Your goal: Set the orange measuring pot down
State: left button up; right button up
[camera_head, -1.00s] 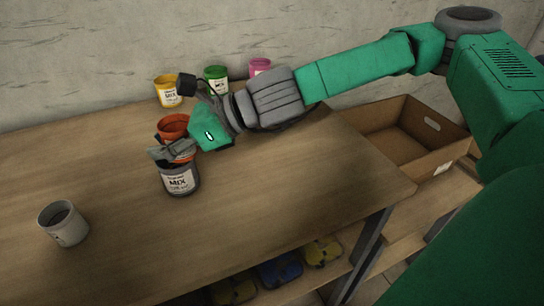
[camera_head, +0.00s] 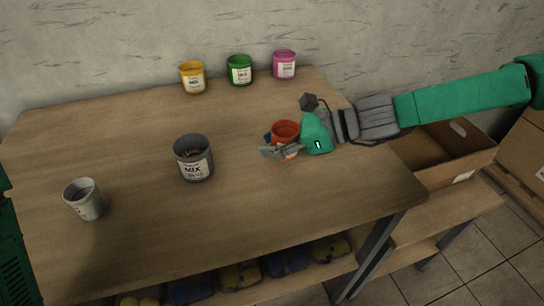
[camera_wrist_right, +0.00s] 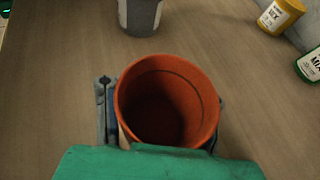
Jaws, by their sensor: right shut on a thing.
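The orange measuring pot (camera_head: 286,131) is at the right part of the table, upright. My right gripper (camera_head: 282,151) is shut around it, with a finger across its front side. In the right wrist view the orange pot (camera_wrist_right: 168,102) fills the middle, its open mouth towards the camera and its inside dark. A gripper finger (camera_wrist_right: 107,110) shows at its left side. I cannot tell whether the pot's base touches the table. My left gripper is not in view.
A grey MIX pot (camera_head: 194,160) stands mid-table and a pale grey cup (camera_head: 84,199) at the left. Yellow (camera_head: 192,78), green (camera_head: 240,70) and pink (camera_head: 285,64) pots line the back. A cardboard box (camera_head: 450,155) is at the right. Table around the orange pot is clear.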

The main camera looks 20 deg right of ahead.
aim_at(277, 162)
jog(key=f, duration=0.1)
jog(key=d+f, duration=0.1)
jog(key=f, duration=0.1)
jog(key=shift+s+d+f+b, duration=0.1)
jog(key=shift+d+b, duration=0.05)
jog(key=shift+b, duration=0.15)
jog(key=shift+d+f, duration=0.3)
jog(key=shift+d, duration=0.1)
jog(key=shift+a, duration=0.65)
jog(key=o, duration=1.4)
jog(key=shift+a, duration=0.25)
jog(key=shift+d, duration=0.45)
jog(key=shift+d+r, duration=0.1)
jog(key=shift+d, duration=0.1)
jog(key=p+v, duration=0.3)
jog(key=v, duration=0.7)
jog(key=shift+s+d+r+p, duration=0.1)
jog(key=shift+d+r+p, duration=0.2)
jog(key=shift+p, duration=0.05)
jog(key=shift+s+d, duration=0.2)
jog(key=shift+d, duration=0.35)
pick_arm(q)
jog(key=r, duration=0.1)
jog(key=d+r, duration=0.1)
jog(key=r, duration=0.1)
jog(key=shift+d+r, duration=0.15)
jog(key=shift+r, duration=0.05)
pick_arm(e)
jog(key=shift+a, duration=0.1)
